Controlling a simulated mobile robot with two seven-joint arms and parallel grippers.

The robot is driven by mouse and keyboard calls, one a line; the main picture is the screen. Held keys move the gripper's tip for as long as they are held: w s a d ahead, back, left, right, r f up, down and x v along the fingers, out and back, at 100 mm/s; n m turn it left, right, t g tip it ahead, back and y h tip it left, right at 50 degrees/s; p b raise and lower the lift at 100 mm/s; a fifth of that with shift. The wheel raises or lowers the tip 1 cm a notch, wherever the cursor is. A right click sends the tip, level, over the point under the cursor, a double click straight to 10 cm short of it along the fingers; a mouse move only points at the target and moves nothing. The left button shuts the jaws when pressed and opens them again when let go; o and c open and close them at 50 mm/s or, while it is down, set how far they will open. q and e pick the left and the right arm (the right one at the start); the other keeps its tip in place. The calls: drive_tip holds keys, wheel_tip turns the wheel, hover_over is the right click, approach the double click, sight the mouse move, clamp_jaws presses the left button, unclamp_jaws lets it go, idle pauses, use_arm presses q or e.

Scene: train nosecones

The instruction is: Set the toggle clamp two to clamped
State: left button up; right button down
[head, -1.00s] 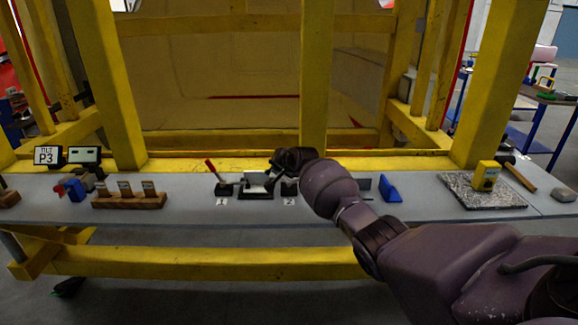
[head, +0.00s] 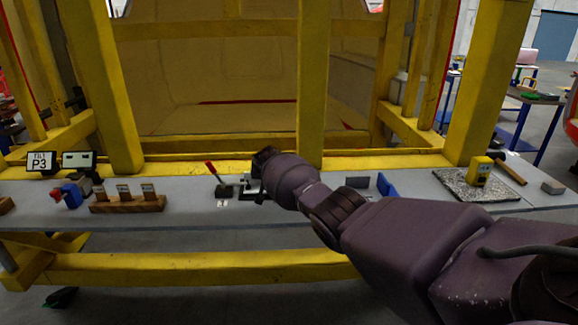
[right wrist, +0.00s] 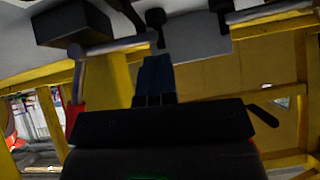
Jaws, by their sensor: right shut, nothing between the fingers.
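Toggle clamp one, with its black base (head: 224,190) and red-tipped lever leaning up and left, stands on the grey bench in the head view. Toggle clamp two, right of it, is mostly hidden by my right gripper (head: 264,157), which is over the middle of the fixture. The right wrist view seems upside down. In it, a clamp, apparently two, shows a black base (right wrist: 72,25), a grey bar running towards a pale plate (right wrist: 196,42), and a red handle (right wrist: 75,115). My right gripper (right wrist: 154,70) is shut and empty, its fingers apart from that handle. My left gripper is not in view.
A wooden block with several slots (head: 128,203) and a P3 sign (head: 42,162) are left on the bench (head: 190,212). Blue parts (head: 385,184) lie right of my wrist. A yellow device (head: 480,170) stands on a speckled slab. A yellow post (head: 311,85) rises behind the clamps.

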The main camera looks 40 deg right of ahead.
drive_tip(key=shift+a+f, duration=0.2)
drive_tip(key=shift+f, duration=0.2)
idle(0.3)
drive_tip(key=w+r+p+v, duration=0.2)
drive_tip(key=p+v, duration=0.3)
drive_tip(key=v, duration=0.7)
drive_tip(key=shift+s+r, duration=0.15)
drive_tip(key=shift+r, duration=0.15)
idle(0.4)
idle(0.3)
